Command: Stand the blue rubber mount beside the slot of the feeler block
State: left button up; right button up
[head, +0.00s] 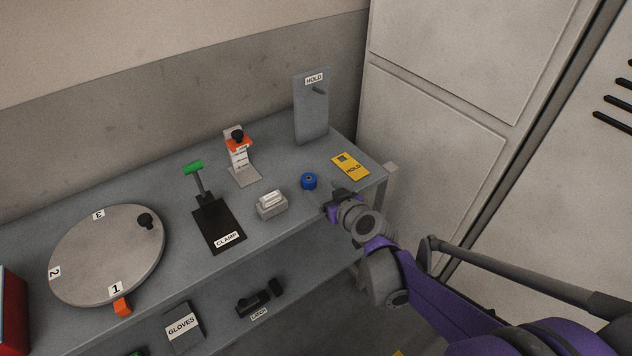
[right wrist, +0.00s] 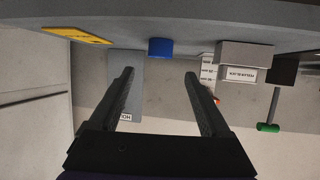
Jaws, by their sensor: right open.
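The blue rubber mount (head: 309,181) is a short cylinder with a dark hole in its top, standing on the grey bench. It also shows in the right wrist view (right wrist: 160,47), ahead of and roughly between the fingers, not held. A pale grey block with a white label (head: 271,205), apparently the feeler block, stands to the left of the mount, apart from it. It also shows in the wrist view (right wrist: 244,57). I cannot make out its slot. My right gripper (right wrist: 159,73) is open and empty. In the head view (head: 328,206) it is just right of and nearer than the mount.
A yellow HOLD card (head: 350,167) lies right of the mount. A grey HOLD plate with a peg (head: 311,110) stands behind. Left are an orange-topped stand (head: 241,160), a black CLAMP base (head: 219,225) and a round numbered turntable (head: 107,255). Bench around the mount is clear.

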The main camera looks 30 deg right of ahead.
jog(key=s+a+f+n+g+y, duration=0.2)
jog(key=s+a+g+y, duration=0.15)
jog(key=s+a, duration=0.75)
jog(key=s+a+f+g+h, duration=0.1)
jog(key=s+f+g, duration=0.1)
jog(key=s, duration=0.3)
jog(key=s+a+f+m+g+h, duration=0.1)
jog(key=s+a+f+g, duration=0.1)
jog(key=s, duration=0.4)
jog(key=shift+s+g, duration=0.15)
jog(key=shift+g, duration=0.3)
